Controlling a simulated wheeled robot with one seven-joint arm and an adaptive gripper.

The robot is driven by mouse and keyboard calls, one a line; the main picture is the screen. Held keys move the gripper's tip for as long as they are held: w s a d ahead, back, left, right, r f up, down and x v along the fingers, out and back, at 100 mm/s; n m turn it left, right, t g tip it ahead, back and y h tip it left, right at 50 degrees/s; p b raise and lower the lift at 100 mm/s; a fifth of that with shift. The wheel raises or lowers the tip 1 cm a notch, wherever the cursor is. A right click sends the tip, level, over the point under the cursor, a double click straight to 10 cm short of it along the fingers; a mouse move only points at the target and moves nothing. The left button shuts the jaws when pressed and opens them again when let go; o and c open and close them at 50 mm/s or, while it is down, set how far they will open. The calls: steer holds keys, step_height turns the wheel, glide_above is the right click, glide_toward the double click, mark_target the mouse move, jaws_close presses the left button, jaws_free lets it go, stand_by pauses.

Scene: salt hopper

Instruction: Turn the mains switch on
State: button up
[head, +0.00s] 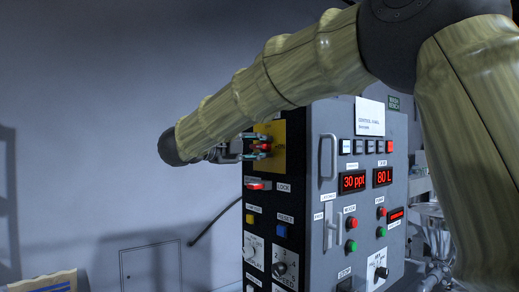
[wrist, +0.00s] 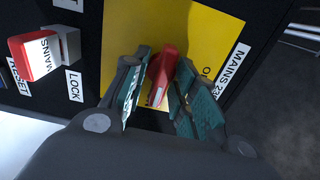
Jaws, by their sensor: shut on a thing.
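The mains switch is a red handle (wrist: 161,74) on a yellow plate (wrist: 205,45), in the middle of the wrist view. A label beginning "MAINS" runs along the plate's right edge. My gripper (wrist: 158,88) is shut on the red handle, one teal-padded finger on each side of it. The handle is tilted slightly in the wrist view. In the head view the yellow plate (head: 278,148) is on the upper left face of the control panel, with my gripper (head: 258,146) at it. The fingers partly hide the handle and part of the plate's lettering there.
A red "MAINS" piece (wrist: 34,56) sits in a grey holder by the "LOCK" label, left of the plate. The control cabinet (head: 315,120) carries buttons, knobs, a vertical handle (head: 327,158) and red displays (head: 354,182). Open space lies left of the cabinet.

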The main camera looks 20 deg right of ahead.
steer(key=shift+f, duration=0.1)
steer(key=o, duration=0.7)
steer(key=shift+a, duration=0.1)
steer(key=v, duration=1.2)
